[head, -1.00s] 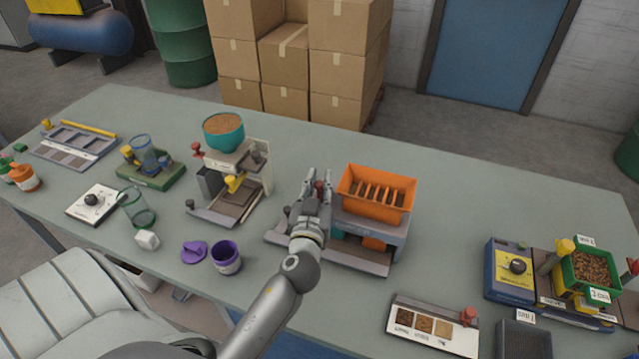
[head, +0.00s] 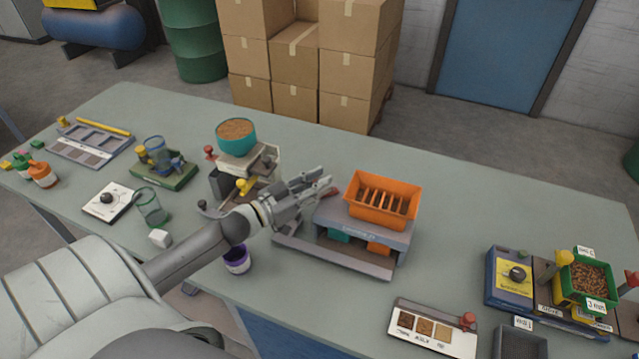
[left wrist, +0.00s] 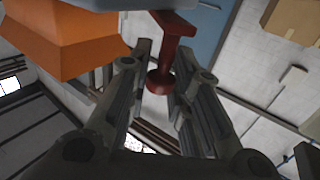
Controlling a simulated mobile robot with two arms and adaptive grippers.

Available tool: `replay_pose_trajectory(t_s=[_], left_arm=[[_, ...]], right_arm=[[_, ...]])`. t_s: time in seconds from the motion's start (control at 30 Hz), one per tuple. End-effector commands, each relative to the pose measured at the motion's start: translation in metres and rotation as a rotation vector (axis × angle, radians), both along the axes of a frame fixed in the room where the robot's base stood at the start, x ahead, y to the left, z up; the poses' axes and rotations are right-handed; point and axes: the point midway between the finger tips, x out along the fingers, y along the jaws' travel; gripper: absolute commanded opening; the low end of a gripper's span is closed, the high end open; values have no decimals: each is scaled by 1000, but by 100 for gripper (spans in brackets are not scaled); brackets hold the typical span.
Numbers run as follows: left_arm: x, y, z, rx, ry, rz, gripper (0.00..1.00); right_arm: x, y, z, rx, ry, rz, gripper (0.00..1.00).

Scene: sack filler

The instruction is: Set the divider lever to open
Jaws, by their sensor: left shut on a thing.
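The divider is a grey box (head: 386,239) with an orange slotted hopper (head: 384,205) on top and teal and orange parts in its open front. A red lever (head: 334,192) is at its left side. My left gripper (head: 326,188) reaches it from the left, pointing right, and is shut on the lever. In the left wrist view, the red lever (left wrist: 175,40) with its round knob shows between the fingers (left wrist: 168,75), and the orange hopper (left wrist: 60,40) is at upper left. The fingers partly hide the lever in the head view. My right gripper is not in view.
Left of the divider stands a small machine with a teal bowl (head: 236,136). A purple cup (head: 237,259) is close below my left forearm. A sample card (head: 433,329) lies in front right. The table right of the divider is clear up to a blue-based machine (head: 510,280).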

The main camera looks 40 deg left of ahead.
Motion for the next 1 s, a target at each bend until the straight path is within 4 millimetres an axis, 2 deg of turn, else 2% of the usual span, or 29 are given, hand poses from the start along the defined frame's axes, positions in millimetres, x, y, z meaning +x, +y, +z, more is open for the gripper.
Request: replay_pose_trajectory(t_s=[0.4,0.9,0.93,1.0], left_arm=[[5,6,0,2,-2,-152,0],[5,6,0,-1,0,-167,0],[5,6,0,-1,0,-167,22],[5,6,0,-1,0,-167,30]], right_arm=[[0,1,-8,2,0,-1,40],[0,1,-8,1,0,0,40],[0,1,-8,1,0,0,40],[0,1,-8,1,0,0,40]])
